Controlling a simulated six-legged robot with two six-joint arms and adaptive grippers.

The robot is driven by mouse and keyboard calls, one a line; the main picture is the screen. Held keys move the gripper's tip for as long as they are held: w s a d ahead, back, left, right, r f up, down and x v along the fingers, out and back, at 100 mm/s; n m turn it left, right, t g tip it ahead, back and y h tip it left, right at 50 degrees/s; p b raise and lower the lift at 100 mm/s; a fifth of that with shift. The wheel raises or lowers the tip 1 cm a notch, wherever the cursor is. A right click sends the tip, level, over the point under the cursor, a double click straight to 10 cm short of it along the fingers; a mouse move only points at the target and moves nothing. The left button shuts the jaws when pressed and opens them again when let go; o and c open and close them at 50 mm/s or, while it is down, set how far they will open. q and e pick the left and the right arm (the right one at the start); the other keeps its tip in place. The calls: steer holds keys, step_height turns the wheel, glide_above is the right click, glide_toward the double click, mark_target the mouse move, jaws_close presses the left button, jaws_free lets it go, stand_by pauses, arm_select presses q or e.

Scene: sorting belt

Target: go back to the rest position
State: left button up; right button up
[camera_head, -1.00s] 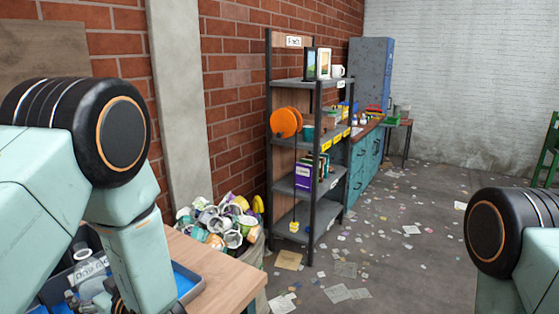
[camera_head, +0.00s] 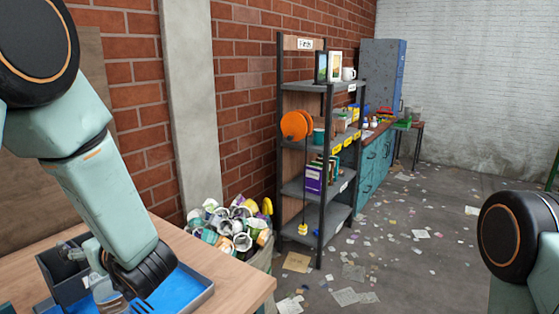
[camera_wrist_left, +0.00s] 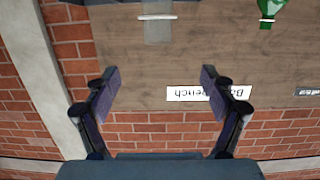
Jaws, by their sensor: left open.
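My left gripper (camera_wrist_left: 155,82) is open in the left wrist view, with nothing between its two dark fingers. It faces a brick wall with a wooden board that bears a white label. In the head view my left arm comes down from the upper left, and its wrist is over the blue tray (camera_head: 188,290) on the wooden workbench (camera_head: 245,283). The left fingers are mostly cut off there at the bottom edge. Part of my right arm shows at the lower right; the right gripper is out of view.
A dark bin (camera_head: 62,268) with clear items stands beside the tray. A heaped sack of cans and cups (camera_head: 228,232) stands beyond the bench. A shelf unit (camera_head: 318,190) stands by the wall. Scattered papers (camera_head: 345,297) lie on the open floor.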

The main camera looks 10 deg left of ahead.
arm_select(q)
step_height(320, 180, up, 4)
steer(key=shift+s+d+r+p, duration=0.1)
steer(key=shift+p, duration=1.15)
steer(key=shift+w+r+p, duration=0.2)
steer(key=shift+r+p, duration=0.15)
steer(key=shift+r, duration=0.25)
